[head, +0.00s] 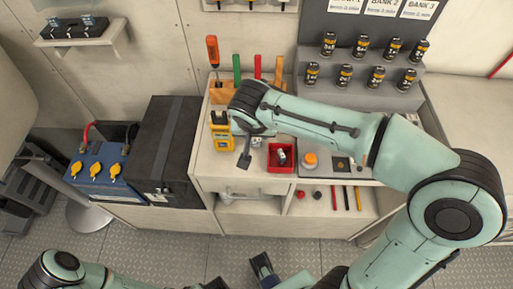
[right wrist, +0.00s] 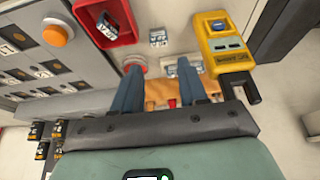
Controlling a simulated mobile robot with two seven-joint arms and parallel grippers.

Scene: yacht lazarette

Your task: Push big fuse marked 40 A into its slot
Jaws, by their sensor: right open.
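A red tray (right wrist: 78,12) holds a blue-and-grey fuse (right wrist: 107,26) in the right wrist view; the tray (head: 270,163) is also in the head view. Another small fuse (right wrist: 158,38) lies on the counter between the tray and the yellow tester. I cannot read which is marked 40 A. A grey slot panel (right wrist: 20,67) with an orange button (right wrist: 55,36) is partly visible. My right gripper (right wrist: 160,70) is open above the counter. My left gripper (head: 262,266) is low at the front, its opening unclear.
A yellow tester (head: 222,136) stands near my right gripper. A wooden block (head: 217,97) holds upright tools behind it. A stepped stand (head: 322,87) carries several black cylinders. A blue battery (head: 97,172) is left of a dark box (head: 165,140). My right arm covers part of the counter.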

